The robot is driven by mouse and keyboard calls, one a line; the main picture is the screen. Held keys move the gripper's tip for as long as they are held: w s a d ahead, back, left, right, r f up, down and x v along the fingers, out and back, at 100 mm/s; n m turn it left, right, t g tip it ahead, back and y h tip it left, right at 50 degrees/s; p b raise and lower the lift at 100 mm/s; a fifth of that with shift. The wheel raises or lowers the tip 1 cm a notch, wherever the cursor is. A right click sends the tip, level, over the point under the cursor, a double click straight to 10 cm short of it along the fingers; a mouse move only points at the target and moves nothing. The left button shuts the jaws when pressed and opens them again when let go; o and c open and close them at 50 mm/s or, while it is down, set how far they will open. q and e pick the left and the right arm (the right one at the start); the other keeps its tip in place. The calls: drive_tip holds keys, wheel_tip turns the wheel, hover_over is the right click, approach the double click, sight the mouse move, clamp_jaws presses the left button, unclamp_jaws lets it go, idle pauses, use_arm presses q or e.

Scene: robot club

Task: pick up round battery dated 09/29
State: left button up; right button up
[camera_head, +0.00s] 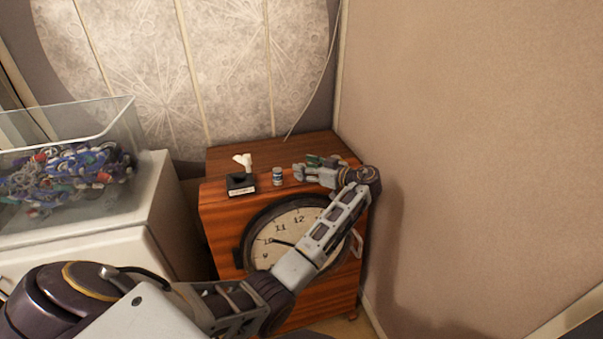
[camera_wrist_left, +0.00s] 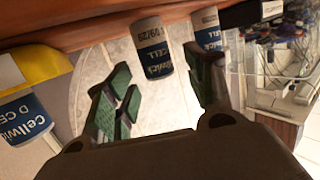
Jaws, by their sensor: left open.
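A round battery with a white and dark blue label reading 09/29 (camera_wrist_left: 152,45) stands on the wooden cabinet top. In the left wrist view it appears between and just beyond my left gripper's fingers, apart from them. My left gripper (camera_wrist_left: 160,78) is open and empty, with green finger pads; in the head view it (camera_head: 305,168) is over the cabinet top. A second similar battery (camera_wrist_left: 207,28) stands beyond the right finger, and a battery shows left of the gripper in the head view (camera_head: 278,176). A larger "D CELL" battery (camera_wrist_left: 22,112) is at left. My right gripper is not in view.
The wooden cabinet (camera_head: 225,215) has a clock face (camera_head: 277,232) on its front. A black block (camera_head: 240,183) with a white piece sits left of the batteries. A clear bin (camera_head: 70,195) of mixed small items stands left. A wall is close on the right.

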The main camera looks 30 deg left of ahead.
use_arm(q)
drive_tip(key=shift+a, duration=0.1)
drive_tip(key=shift+c, duration=0.2)
drive_tip(key=c, duration=1.1)
drive_tip(key=shift+r+p, duration=0.3)
drive_tip(key=shift+r, duration=4.7)
